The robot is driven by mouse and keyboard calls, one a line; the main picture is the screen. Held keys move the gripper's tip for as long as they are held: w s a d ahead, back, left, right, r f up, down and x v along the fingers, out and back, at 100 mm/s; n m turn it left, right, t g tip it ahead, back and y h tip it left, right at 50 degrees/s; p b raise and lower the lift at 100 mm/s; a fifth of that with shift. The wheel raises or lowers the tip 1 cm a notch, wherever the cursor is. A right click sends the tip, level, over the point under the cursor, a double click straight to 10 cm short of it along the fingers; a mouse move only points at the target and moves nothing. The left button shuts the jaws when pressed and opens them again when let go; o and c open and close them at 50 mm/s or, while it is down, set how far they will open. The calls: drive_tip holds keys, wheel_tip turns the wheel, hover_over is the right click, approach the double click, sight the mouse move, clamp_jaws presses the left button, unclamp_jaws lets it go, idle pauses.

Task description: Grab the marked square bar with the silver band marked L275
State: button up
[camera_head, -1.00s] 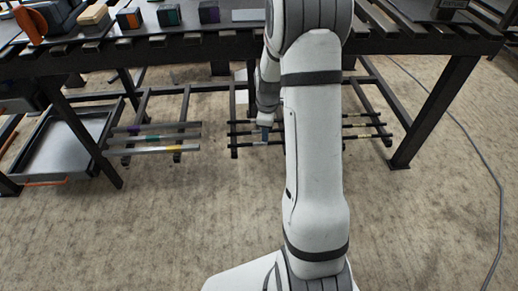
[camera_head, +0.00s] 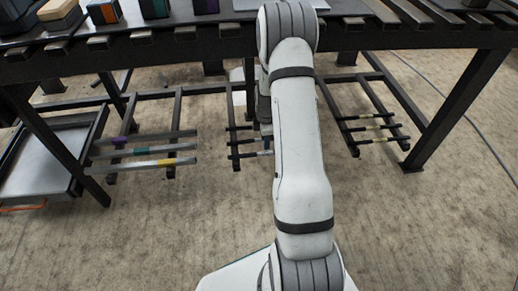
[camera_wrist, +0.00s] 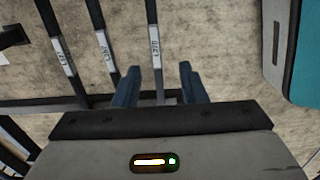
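In the wrist view, three dark bars run up the picture, each with a silver-white lettered band: a left bar (camera_wrist: 47,15), a middle bar (camera_wrist: 97,15) and a right bar (camera_wrist: 151,12). The lettering is too small to read surely, so I cannot tell which is L275. My gripper (camera_wrist: 158,75) is open, its two blue fingers apart. The right bar with its band (camera_wrist: 154,47) shows between them; the fingers do not close on it. In the head view my arm hides the gripper and part of the dark bars (camera_head: 245,142).
The bench (camera_head: 150,42) stands above the racks. Grey bars (camera_head: 145,151) with purple, teal and yellow bands lie at left, beside a metal tray (camera_head: 45,158). More dark banded bars (camera_head: 375,127) show right of my arm. A teal and grey shape (camera_wrist: 300,50) fills the wrist view's upper right.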

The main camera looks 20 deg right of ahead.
sight(265, 153)
drive_tip(key=f+b, duration=0.1)
drive_tip(key=f, duration=0.1)
drive_tip(key=f+b, duration=0.1)
drive_tip(key=f, duration=0.2)
drive_tip(key=f+b, duration=0.2)
drive_tip(key=shift+w+d+f, duration=0.2)
drive_tip(key=shift+w+f, duration=0.05)
drive_tip(key=shift+w, duration=0.1)
drive_tip(key=shift+r, duration=0.1)
clamp_jaws()
